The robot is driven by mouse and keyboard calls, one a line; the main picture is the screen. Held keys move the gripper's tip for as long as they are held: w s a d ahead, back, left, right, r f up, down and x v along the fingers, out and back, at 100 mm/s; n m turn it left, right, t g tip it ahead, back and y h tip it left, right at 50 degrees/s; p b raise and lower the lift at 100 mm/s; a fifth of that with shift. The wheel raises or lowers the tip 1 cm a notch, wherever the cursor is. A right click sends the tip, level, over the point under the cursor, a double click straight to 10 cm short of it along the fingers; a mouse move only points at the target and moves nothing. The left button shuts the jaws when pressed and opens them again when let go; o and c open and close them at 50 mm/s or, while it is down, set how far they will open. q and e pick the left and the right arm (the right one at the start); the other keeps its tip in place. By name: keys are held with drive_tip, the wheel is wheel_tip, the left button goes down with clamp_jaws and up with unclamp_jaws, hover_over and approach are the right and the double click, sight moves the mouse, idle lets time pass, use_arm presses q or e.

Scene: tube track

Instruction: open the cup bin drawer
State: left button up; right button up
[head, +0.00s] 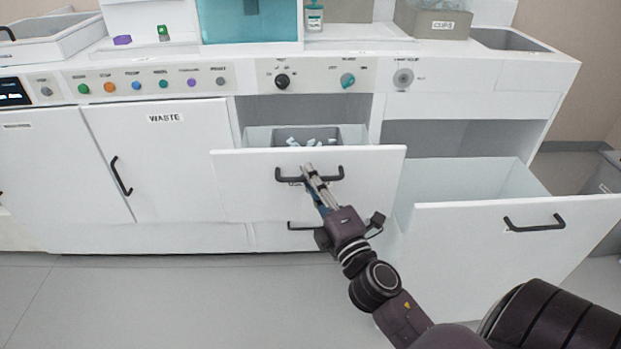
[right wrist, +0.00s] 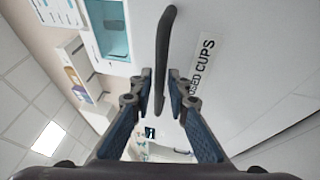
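The cup bin drawer (head: 240,180) is in the middle of the white counter in the head view and is pulled partly out. Its inside shows a grey bin (head: 350,133) with several pale pieces in it. In the right wrist view its front carries a label (right wrist: 203,67) reading "USED CUPS". My right gripper (head: 308,172) is at the dark drawer handle (head: 332,177), with its fingers on both sides of the bar, close against it. The handle (right wrist: 162,60) also runs between the fingertips in the right wrist view. My left gripper is not in view.
A wide drawer (head: 470,225) to the right stands far open and sticks out into the floor space. The WASTE door (head: 160,165) on the left looks nearly shut. A lower handle (head: 302,226) sits below the cup drawer. The grey floor at the left front is clear.

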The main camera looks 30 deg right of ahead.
drive_tip(key=v, duration=0.7)
drive_tip(key=shift+s, duration=0.25)
idle(0.6)
